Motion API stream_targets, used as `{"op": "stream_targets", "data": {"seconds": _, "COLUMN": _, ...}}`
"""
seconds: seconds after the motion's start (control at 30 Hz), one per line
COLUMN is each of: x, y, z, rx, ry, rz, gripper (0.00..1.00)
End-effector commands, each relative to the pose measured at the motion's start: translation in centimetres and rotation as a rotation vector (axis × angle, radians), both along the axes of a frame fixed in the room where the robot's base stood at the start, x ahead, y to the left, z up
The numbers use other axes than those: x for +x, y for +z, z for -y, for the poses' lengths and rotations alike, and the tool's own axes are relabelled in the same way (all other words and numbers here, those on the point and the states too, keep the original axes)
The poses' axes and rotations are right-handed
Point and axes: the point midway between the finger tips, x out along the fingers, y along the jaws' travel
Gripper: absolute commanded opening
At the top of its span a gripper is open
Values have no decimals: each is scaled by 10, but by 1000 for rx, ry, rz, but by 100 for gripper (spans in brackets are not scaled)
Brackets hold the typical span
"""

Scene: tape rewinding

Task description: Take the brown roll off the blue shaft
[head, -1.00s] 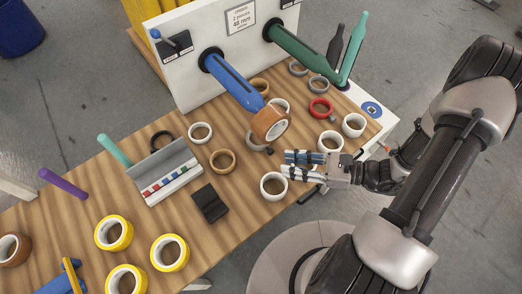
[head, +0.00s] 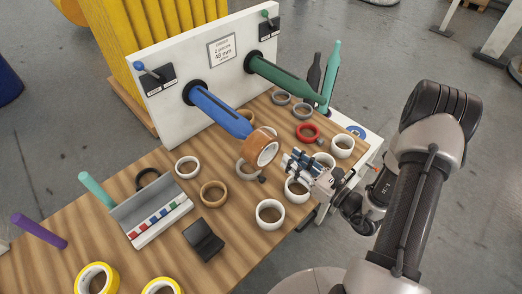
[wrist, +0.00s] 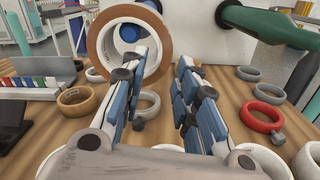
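The brown roll (head: 265,134) sits around the free end of the blue shaft (head: 218,112), which sticks out from the white panel. My gripper (head: 288,163) is just to the right of the roll in the head view, open and empty. In the wrist view, the roll (wrist: 95,38) stands upright ahead, with the shaft's blue end (wrist: 129,33) showing through its hole. My two blue-padded fingers (wrist: 166,68) are spread apart. The left finger overlaps the roll's lower right part. I cannot tell whether it touches.
A green shaft (head: 290,79) sticks out to the right of the blue one. Loose white, tan, grey and red (head: 307,133) rolls lie on the wooden table (head: 110,250) below. A grey dispenser (head: 150,208) and a black block (head: 203,240) stand at the left.

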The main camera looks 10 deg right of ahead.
Motion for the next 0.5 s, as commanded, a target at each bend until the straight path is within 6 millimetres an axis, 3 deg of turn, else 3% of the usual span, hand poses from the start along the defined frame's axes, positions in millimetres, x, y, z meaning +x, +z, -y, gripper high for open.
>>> {"op": "stream_targets", "data": {"seconds": 0.5, "x": 46, "y": -4, "z": -33, "rx": -1, "ry": 3, "rz": 2, "gripper": 28}}
